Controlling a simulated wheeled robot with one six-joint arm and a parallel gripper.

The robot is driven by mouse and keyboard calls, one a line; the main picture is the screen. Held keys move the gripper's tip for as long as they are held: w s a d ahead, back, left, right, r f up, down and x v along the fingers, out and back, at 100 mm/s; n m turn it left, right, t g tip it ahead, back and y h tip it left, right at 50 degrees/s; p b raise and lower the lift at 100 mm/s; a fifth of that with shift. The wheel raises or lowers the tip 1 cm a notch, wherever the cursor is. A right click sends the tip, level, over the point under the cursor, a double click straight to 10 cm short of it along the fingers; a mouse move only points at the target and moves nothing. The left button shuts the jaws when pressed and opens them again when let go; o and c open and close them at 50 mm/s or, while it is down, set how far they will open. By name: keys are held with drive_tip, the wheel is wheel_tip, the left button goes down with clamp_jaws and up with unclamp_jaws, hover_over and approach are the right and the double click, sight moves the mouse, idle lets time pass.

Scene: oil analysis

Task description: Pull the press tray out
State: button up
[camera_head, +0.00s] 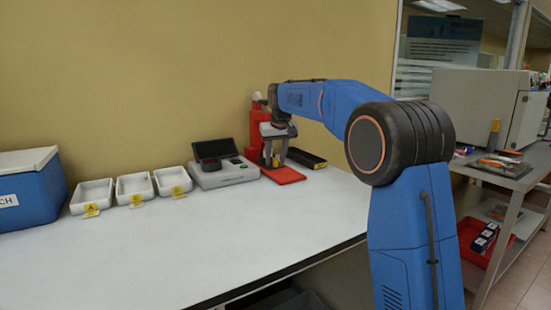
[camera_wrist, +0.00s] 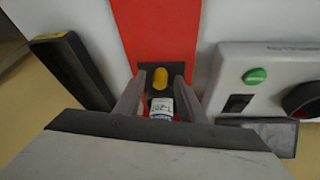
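The red press (camera_head: 257,130) stands on the white bench in the head view. Its flat red tray (camera_head: 284,175) lies at its foot, toward the front edge. The red strip also shows in the wrist view (camera_wrist: 157,30), running to the top. My gripper (camera_head: 275,162) points down at the press, above the tray's rear part. In the wrist view my gripper (camera_wrist: 160,82) has its fingers apart. Between them show a dark block with a yellow knob (camera_wrist: 160,78) and a labelled vial (camera_wrist: 161,107). I cannot tell whether the fingers touch the block.
A grey instrument (camera_head: 222,172) with a dark screen stands left of the press. Several white trays (camera_head: 134,187) and a blue box (camera_head: 30,198) stand further left. The bench front is clear.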

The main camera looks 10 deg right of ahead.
clamp_jaws()
drive_tip(key=s+d, duration=0.1)
drive_tip(key=s, duration=0.2)
drive_tip(key=s+d, duration=0.1)
drive_tip(key=s, duration=0.2)
drive_tip(key=s+d, duration=0.1)
drive_tip(key=s, duration=0.2)
drive_tip(key=shift+s+d+r, duration=0.1)
drive_tip(key=shift+s, duration=0.25)
drive_tip(key=shift+s+d, duration=0.15)
drive_tip(key=shift+s, duration=0.4)
drive_tip(key=shift+o, duration=0.5)
unclamp_jaws()
drive_tip(key=v, duration=1.7)
drive_tip(key=shift+r, duration=0.2)
drive_tip(key=shift+s, duration=0.1)
